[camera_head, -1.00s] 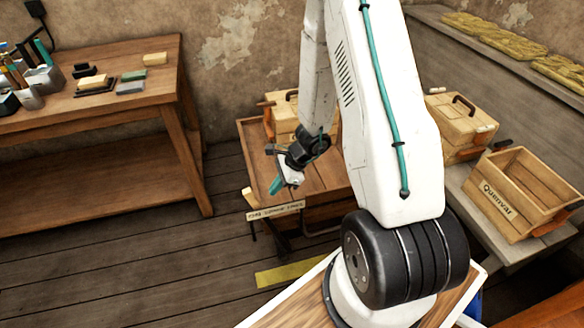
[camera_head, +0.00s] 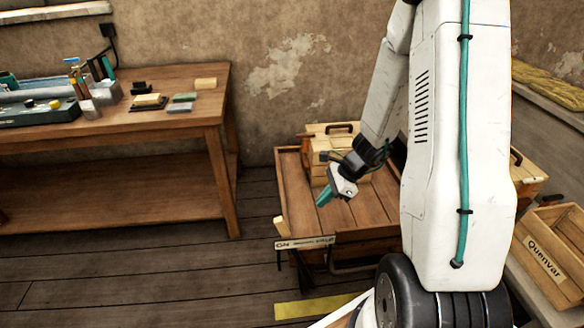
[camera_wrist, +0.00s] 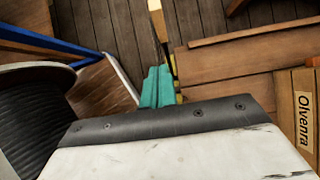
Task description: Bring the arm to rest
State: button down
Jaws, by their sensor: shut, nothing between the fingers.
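My gripper (camera_head: 325,197) has teal fingers and hangs at the end of my white arm, in front of the low wooden table in the middle of the head view. The teal fingers are together and empty, and they also show in the wrist view (camera_wrist: 157,88). The fingers point down and to the left in the head view. My arm is bent, with its forearm slanting down from the top. No object is in contact with the fingers as far as I can see.
A low wooden table (camera_head: 372,210) carries a wooden box (camera_head: 322,150). A workbench (camera_head: 170,108) with tools and small blocks stands at the left. A "Quenvar" crate (camera_head: 545,262) is at the right. A yellow floor strip (camera_head: 310,307) lies below. Floor between bench and table is clear.

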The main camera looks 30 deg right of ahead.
jog(key=s+a+r+n+h, duration=0.2)
jog(key=s+a+r+n, duration=0.1)
jog(key=s+r+n, duration=0.4)
jog(key=s+a+r+n+h, duration=0.2)
jog(key=s+a+r+n, duration=0.2)
jog(key=r, duration=0.9)
jog(key=s+a+r+n+g+h, duration=0.1)
jog(key=s+a+r+n, duration=0.3)
jog(key=s+r+n, duration=0.5)
jog(key=shift+s+a+r+n+h, duration=0.2)
jog(key=shift+s+r+n+h, duration=0.3)
jog(key=shift+n, duration=0.7)
jog(key=shift+w, duration=0.1)
